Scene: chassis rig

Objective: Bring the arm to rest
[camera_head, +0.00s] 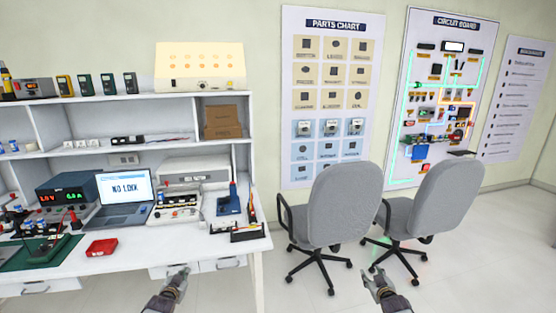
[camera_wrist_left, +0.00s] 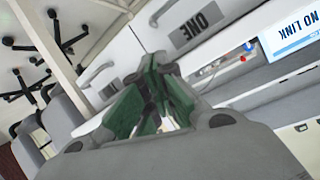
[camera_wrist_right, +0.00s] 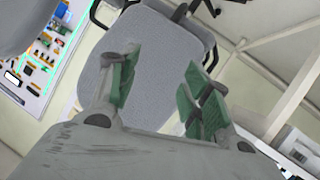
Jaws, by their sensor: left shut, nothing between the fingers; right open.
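My left gripper (camera_head: 178,274) is low in the head view, in front of the workbench (camera_head: 215,247) drawers. In the left wrist view its green-padded fingers (camera_wrist_left: 157,95) are together, with nothing held. My right gripper (camera_head: 376,277) is low and further right in the head view, in front of the chairs. In the right wrist view its green-padded fingers (camera_wrist_right: 160,90) stand apart and the gap is empty. Neither gripper appears to touch anything. Most of both arms is outside the head view.
Two grey chairs (camera_head: 340,203) (camera_head: 437,200) stand right of the bench, before the wall charts. Floor between bench and chairs is clear.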

